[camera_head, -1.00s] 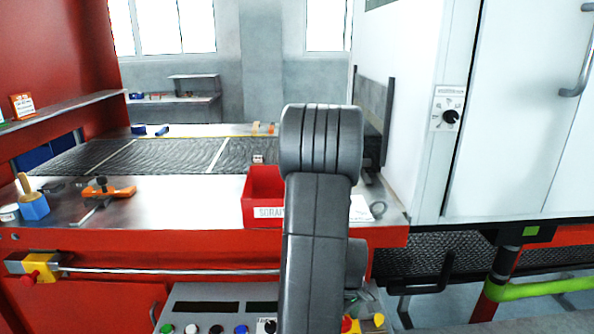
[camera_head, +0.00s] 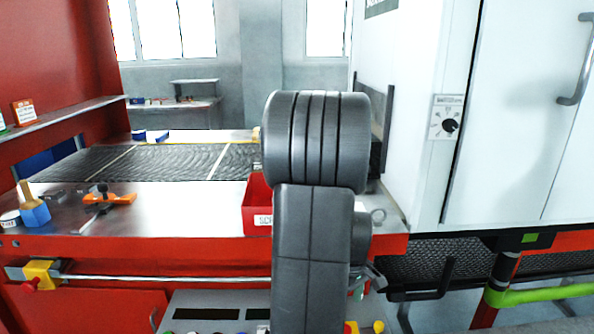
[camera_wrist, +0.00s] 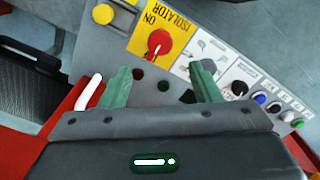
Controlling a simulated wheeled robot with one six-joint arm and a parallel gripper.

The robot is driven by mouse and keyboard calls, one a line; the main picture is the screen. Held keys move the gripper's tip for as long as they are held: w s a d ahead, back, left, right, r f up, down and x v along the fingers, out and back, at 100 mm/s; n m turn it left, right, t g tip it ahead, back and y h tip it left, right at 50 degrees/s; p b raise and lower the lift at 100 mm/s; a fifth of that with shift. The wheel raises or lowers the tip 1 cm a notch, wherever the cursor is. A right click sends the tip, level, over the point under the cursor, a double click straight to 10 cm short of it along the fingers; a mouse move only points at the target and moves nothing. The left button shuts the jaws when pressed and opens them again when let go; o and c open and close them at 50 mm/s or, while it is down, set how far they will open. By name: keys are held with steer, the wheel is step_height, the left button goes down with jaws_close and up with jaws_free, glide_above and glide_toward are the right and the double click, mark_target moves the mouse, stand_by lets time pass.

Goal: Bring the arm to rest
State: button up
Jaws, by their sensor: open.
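My arm stands up in the middle of the head view, in front of the machine, and hides part of the red bin and the control panel. My gripper (camera_wrist: 162,92) shows in the wrist view with its two green fingers apart and nothing between them. Beyond the fingers is the control panel, with a red isolator knob (camera_wrist: 159,43) on a yellow plate. In the head view the gripper itself is hidden behind or below the arm.
A red bin (camera_head: 257,205) stands on the steel table beside my arm. An orange-handled tool (camera_head: 110,198) and a blue pot with a brush (camera_head: 35,212) lie to the left. The mesh belt (camera_head: 150,162) runs behind. A white cabinet (camera_head: 510,110) stands at right.

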step_height(320, 180, down, 9)
steer(key=shift+s+f+b, duration=0.1)
steer(key=shift+f+b, duration=0.1)
steer(key=shift+b, duration=0.5)
steer(key=m+p, duration=0.1)
steer(key=m, duration=0.3)
steer(key=shift+r+m, duration=0.1)
steer(key=shift+m, duration=0.2)
steer(key=m+p, duration=0.1)
steer(key=m, duration=0.3)
steer(key=shift+d+m, duration=0.1)
steer(key=shift+m, duration=0.2)
steer(key=m+p, duration=0.1)
steer(key=m, duration=0.3)
steer(key=shift+m, duration=0.4)
steer(key=m+p, duration=0.2)
steer(key=m, duration=0.2)
